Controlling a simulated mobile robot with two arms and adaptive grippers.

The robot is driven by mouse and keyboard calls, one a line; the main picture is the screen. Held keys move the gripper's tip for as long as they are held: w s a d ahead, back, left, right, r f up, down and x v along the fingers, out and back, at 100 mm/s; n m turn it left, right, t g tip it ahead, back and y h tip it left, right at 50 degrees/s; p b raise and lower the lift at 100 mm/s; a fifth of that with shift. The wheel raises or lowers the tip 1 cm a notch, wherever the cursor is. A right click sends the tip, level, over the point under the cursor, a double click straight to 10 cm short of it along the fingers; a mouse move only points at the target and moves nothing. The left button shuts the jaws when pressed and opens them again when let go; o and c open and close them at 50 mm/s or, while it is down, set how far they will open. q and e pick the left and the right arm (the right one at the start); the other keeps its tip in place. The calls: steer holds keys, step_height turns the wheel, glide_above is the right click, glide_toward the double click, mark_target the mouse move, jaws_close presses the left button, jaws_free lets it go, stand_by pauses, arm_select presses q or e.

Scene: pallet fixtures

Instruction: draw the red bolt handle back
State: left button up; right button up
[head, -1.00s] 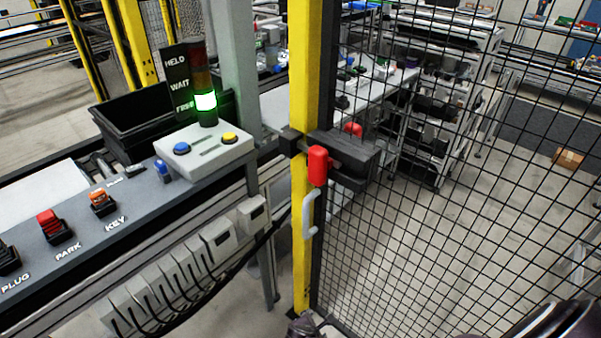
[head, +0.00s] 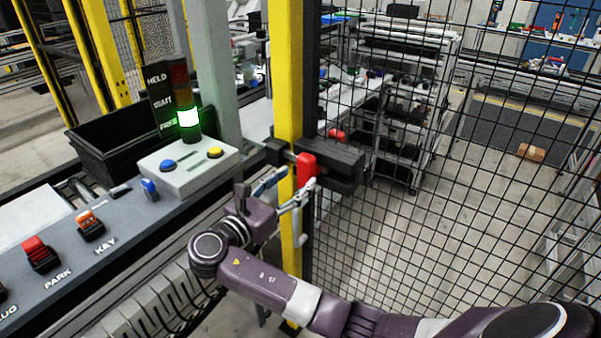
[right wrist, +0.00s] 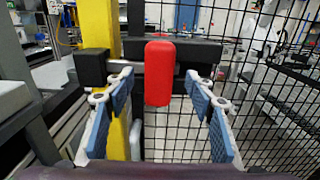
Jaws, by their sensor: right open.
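The red bolt handle (head: 306,169) hangs from the dark bolt housing (head: 332,162) on the mesh gate beside the yellow post (head: 287,75). In the right wrist view the red handle (right wrist: 160,73) stands upright, centred between the two blue finger pads. My right gripper (head: 284,187) is open and just short of the handle. In the right wrist view both fingers of the right gripper (right wrist: 160,108) are spread wide, with gaps on either side of the handle. My left gripper is not in view.
A black block (head: 278,151) sits on the yellow post left of the handle. The grey gate pull (head: 300,228) hangs below, partly behind my gripper. A console (head: 190,165) with blue and yellow buttons stands at left. The signal tower (head: 188,118) shows green at FREE.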

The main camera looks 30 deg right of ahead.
mark_target(302, 173)
steer(key=shift+x, duration=1.6)
steer(key=shift+c, duration=0.3)
jaws_close()
